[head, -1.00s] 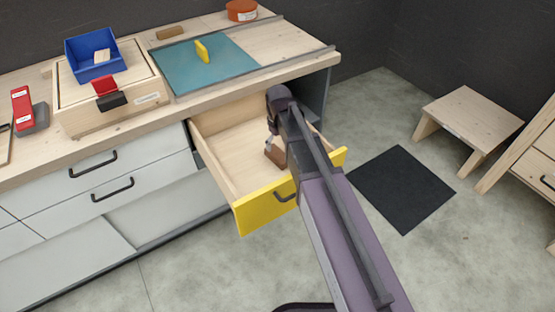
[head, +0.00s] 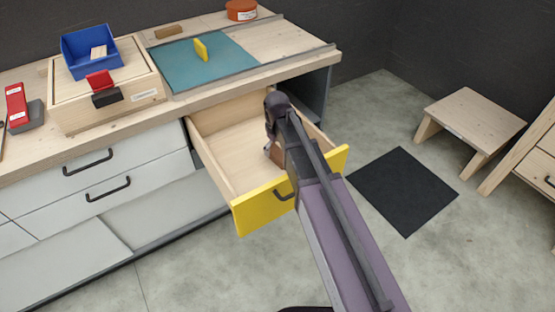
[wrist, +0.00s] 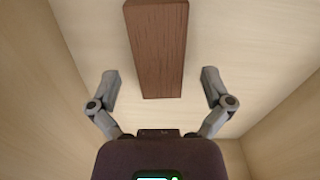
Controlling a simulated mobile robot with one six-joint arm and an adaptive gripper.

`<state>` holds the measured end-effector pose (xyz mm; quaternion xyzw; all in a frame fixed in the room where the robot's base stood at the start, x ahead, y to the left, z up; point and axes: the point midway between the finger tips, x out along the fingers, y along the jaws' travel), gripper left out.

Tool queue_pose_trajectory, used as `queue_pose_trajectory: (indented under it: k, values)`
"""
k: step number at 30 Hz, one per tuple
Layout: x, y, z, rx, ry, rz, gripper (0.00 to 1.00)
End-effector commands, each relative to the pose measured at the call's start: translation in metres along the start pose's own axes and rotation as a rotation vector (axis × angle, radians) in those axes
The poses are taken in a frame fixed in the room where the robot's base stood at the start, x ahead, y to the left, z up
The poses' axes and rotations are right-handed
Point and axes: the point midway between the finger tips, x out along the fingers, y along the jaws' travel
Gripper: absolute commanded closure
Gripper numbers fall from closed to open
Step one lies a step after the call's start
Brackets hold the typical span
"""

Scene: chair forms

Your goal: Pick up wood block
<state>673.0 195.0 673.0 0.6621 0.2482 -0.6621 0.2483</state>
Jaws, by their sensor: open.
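The wood block is a dark brown bar lying in the open drawer. In the wrist view the block (wrist: 157,50) stretches from the top edge down to between the fingertips. My gripper (wrist: 160,82) is open, with one finger on each side of the block's near end and a gap on both sides. In the head view only a small part of the block (head: 276,154) shows, and my arm hides the rest. My gripper (head: 268,150) is inside the drawer and mostly hidden there.
The drawer (head: 262,206) has a yellow front and pale wooden walls close around my gripper. Above it, the counter holds a blue bin (head: 90,52), a wooden box (head: 135,95) and a teal mat (head: 185,68). A low stool (head: 470,118) and black mat (head: 403,190) are on the floor at right.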

Motion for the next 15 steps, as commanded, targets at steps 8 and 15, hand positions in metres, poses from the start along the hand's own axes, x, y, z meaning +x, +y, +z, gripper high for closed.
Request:
queue_pose_trajectory:
  k: [8, 15]
  values:
    - [0.019, 0.0, 0.0, 0.0, 0.0, 0.0, 0.0]
    - [0.019, 0.0, 0.0, 0.0, 0.0, 0.0, 0.0]
